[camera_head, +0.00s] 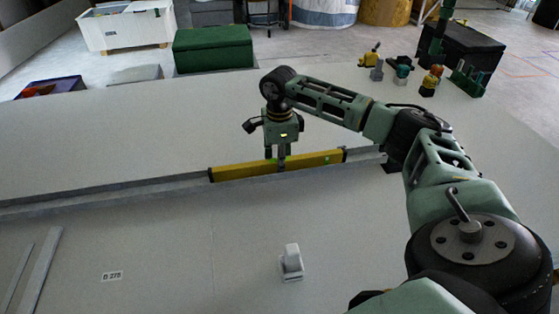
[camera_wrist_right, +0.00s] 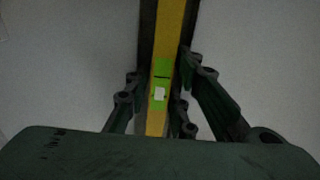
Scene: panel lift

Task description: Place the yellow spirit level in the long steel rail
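The yellow spirit level (camera_head: 238,172) is a long bar with dark end caps. In the head view it lies lined up along the long steel rail (camera_head: 120,195), at the rail's right part. Whether it rests fully on the rail's floor cannot be told. My right gripper (camera_head: 277,160) points down at the level's middle, one finger in front and one behind. In the wrist view the yellow level (camera_wrist_right: 171,35), with a green vial, runs between the fingers, which look closed on it; the fingertips are partly hidden. My left gripper is not in view.
A small grey block (camera_head: 291,262) stands on the panel in front. Grey strips (camera_head: 40,270) lie at the lower left. Several small figures and fittings (camera_head: 430,82) stand at the far right. A green box (camera_head: 213,50) and a white crate (camera_head: 125,27) stand beyond the panel.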

